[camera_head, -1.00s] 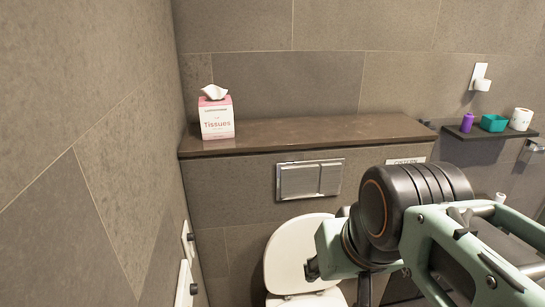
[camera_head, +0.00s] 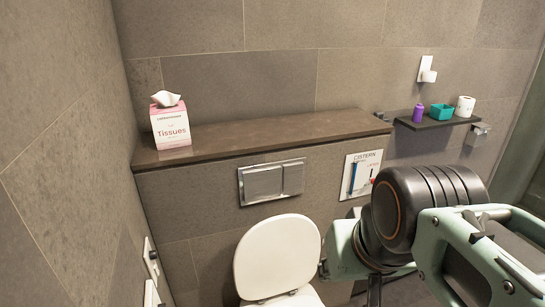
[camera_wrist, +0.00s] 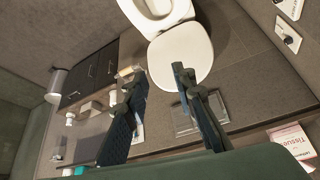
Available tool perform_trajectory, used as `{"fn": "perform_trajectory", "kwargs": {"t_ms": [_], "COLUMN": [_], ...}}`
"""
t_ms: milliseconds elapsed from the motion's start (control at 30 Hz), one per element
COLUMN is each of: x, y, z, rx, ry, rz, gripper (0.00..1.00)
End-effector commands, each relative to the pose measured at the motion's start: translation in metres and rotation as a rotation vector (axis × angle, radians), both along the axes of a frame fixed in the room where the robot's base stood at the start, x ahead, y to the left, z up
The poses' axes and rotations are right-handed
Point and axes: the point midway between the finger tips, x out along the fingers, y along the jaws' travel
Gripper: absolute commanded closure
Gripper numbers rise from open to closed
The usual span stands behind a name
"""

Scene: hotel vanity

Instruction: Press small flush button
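A silver flush plate (camera_head: 272,181) is set in the tiled wall below the brown ledge. Its wide button (camera_head: 262,182) is on the left and its small button (camera_head: 293,178) on the right. The plate also shows in the wrist view (camera_wrist: 184,121), partly behind a finger. My gripper (camera_wrist: 158,76) is open and empty, its two dark fingers spread apart. It is apart from the plate. In the head view my arm is at the lower right, and the fingers are mostly hidden.
A white toilet (camera_head: 277,255) with its lid raised stands below the plate. A tissue box (camera_head: 170,127) sits on the ledge (camera_head: 260,133). A cistern sign (camera_head: 360,174) hangs right of the plate. A dark shelf (camera_head: 437,121) holds small items.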

Motion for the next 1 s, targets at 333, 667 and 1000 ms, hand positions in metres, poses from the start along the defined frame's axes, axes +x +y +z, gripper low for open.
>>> {"fn": "perform_trajectory", "kwargs": {"t_ms": [333,667,1000], "x": [0.0000,0.0000,0.0000], "y": [0.0000,0.0000,0.0000], "z": [0.0000,0.0000,0.0000], "rx": [0.000,0.000,0.000], "ry": [0.000,0.000,0.000], "rz": [0.000,0.000,0.000], "gripper": [1.00,1.00,1.00]}}
